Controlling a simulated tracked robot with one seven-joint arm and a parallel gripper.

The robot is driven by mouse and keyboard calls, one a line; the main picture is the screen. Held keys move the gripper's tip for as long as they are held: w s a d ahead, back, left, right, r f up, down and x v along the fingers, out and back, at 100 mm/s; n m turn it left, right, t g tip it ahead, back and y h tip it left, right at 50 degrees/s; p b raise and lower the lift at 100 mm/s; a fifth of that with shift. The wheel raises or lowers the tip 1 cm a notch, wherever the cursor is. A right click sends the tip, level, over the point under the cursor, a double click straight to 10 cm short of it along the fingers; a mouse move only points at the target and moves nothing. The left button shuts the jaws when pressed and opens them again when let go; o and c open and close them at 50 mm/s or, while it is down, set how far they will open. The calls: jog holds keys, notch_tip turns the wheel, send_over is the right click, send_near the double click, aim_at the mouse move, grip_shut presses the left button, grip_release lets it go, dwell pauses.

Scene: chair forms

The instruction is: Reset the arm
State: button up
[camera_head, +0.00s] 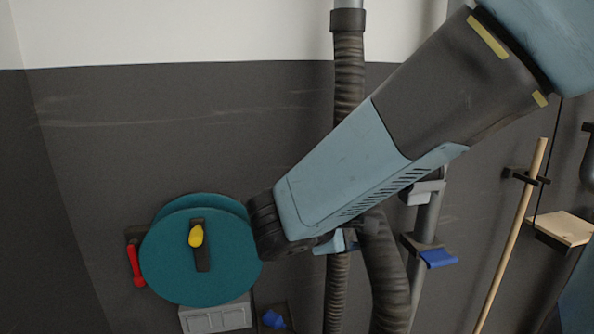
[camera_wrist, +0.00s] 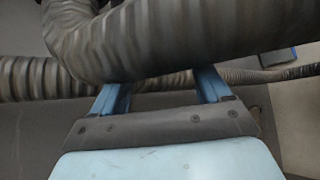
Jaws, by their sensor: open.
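My arm (camera_head: 350,170) reaches from the upper right of the head view down to the middle, in front of the dark wall. My gripper (camera_head: 340,241) shows small and partly hidden behind the arm's lower end, close to the grey corrugated hoses. In the wrist view my gripper (camera_wrist: 160,88) has its two blue fingers spread wide apart. A thick corrugated hose (camera_wrist: 190,40) crosses just beyond them and covers their tips. Nothing is seen held. I cannot tell whether the fingers touch the hose.
A teal round reel (camera_head: 190,265) with a yellow knob is left of the arm's lower end. A red handle (camera_head: 135,266) hangs beside it. A corrugated hose (camera_head: 386,275) hangs below the arm. A wooden pole (camera_head: 515,230) and small shelf (camera_head: 560,228) are at right. The left wall is clear.

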jog(key=s+d+r+m+g+y, duration=0.4)
jog(key=s+d+m+y, duration=0.4)
jog(key=d+m, duration=0.5)
jog(key=shift+s+d+r+m, duration=0.35)
jog(key=shift+s+r+m, duration=0.35)
jog(key=shift+m, duration=0.7)
jog(key=shift+s+f, duration=0.15)
